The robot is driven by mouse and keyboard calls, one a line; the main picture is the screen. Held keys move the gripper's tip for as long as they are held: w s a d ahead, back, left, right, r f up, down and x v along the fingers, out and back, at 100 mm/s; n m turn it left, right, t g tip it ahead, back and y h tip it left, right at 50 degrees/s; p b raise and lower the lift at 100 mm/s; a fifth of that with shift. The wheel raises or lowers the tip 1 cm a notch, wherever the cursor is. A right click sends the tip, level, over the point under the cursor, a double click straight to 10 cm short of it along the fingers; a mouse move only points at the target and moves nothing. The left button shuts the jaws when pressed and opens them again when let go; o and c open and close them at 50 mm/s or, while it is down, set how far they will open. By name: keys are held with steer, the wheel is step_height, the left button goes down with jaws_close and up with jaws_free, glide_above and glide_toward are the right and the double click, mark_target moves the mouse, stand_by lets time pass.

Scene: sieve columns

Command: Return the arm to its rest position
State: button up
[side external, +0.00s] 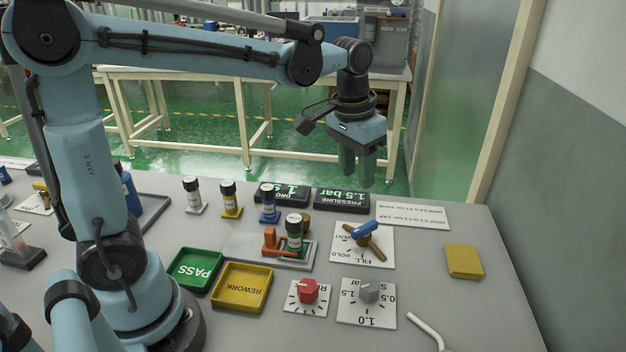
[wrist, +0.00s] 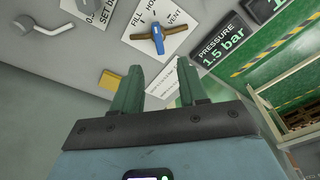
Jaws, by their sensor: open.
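My gripper (side external: 357,165) hangs from my arm above the back right part of the table, pointing down, clear of everything on it. In the wrist view its two green fingers (wrist: 157,88) stand apart with nothing between them. The arm reaches out from its base at the left, with the upper links raised and roughly level.
Below stand the pressure display (side external: 342,201), a valve with blue handle (side external: 366,231), a red knob (side external: 308,291), a grey knob (side external: 369,292), a fixture holding a column (side external: 294,238), green PASS tray (side external: 178,281), yellow REWORK tray (side external: 220,300) and yellow block (side external: 464,261).

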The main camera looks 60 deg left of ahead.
steer(key=s+a+f+t, duration=0.1)
steer(key=s+f+t, duration=0.2)
steer(key=s, duration=0.7)
steer(key=shift+s+a+t, duration=0.15)
steer(key=shift+a+t, duration=0.1)
steer(key=shift+t, duration=1.05)
steer(key=o, duration=0.4)
steer(key=shift+a+r, duration=0.15)
steer(key=shift+r, duration=0.05)
steer(key=o, duration=0.7)
steer(key=shift+m+g+y, duration=0.3)
steer(key=shift+m+g, duration=0.5)
steer(key=shift+m, duration=0.1)
steer(key=w+a+r, duration=0.1)
steer(key=a+r, duration=0.1)
steer(key=w+a+r, duration=0.1)
steer(key=w+r, duration=0.1)
steer(key=shift+w+a, duration=0.2)
steer(key=shift+a, duration=0.2)
steer(key=w+a+r+m+g, duration=0.3)
steer(key=a+r+m, duration=0.1)
steer(key=a, duration=0.5)
steer(key=w+a+r+m+g, duration=0.2)
steer(key=a+r+m+g, duration=0.1)
steer(key=a, duration=0.7)
steer(key=f, duration=1)
steer(key=shift+w+d, duration=0.15)
steer(key=shift+w, duration=0.05)
